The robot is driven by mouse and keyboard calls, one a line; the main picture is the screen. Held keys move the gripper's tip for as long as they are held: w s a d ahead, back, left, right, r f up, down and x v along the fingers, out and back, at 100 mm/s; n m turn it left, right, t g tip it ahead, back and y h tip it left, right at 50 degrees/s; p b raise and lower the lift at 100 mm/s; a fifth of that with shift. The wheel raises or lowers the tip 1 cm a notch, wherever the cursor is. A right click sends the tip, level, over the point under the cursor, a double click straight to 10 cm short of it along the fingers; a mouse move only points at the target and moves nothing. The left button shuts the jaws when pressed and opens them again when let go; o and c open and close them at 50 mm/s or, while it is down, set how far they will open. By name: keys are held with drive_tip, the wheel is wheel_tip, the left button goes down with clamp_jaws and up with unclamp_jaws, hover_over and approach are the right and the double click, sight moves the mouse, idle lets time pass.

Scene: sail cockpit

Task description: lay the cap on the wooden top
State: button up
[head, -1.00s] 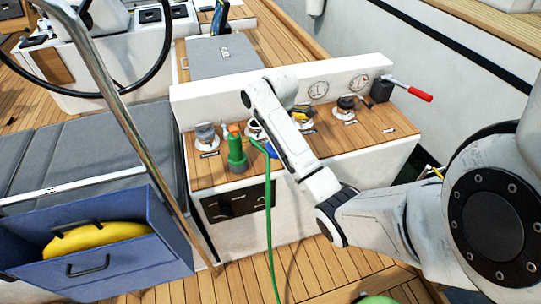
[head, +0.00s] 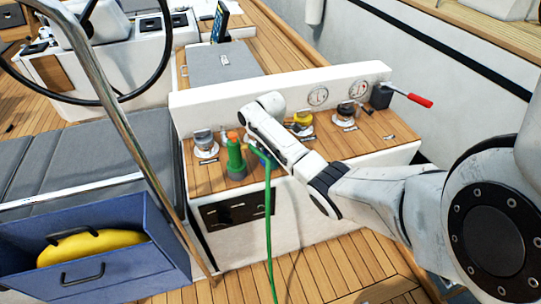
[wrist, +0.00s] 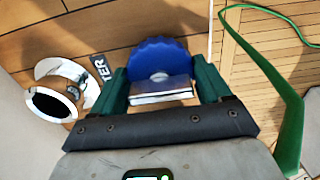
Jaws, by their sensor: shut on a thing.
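The blue cap (wrist: 158,55) has a ridged rim and a pale metal piece across its near side. In the wrist view it sits between the green fingers of my gripper (wrist: 160,82), which is shut on it. The wooden top (head: 380,128) shows around it in the head view, and its planks (wrist: 130,25) show beyond the cap in the wrist view. The cap is over the wooden top's front edge area; I cannot tell whether it touches the wood. In the head view my arm mostly hides the gripper and cap.
A green bottle (head: 236,160) with an orange tip stands left of my gripper. A metal deck fitting (wrist: 60,92) lies left of the cap; a yellow-topped fitting (head: 303,122) is farther right. A green hose (head: 268,230) hangs down the front.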

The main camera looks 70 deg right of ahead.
drive_tip(key=shift+f, duration=0.15)
drive_tip(key=shift+f, duration=0.15)
drive_tip(key=o, duration=1.1)
wheel_tip(320, 180, up, 12)
drive_tip(key=shift+r, duration=0.25)
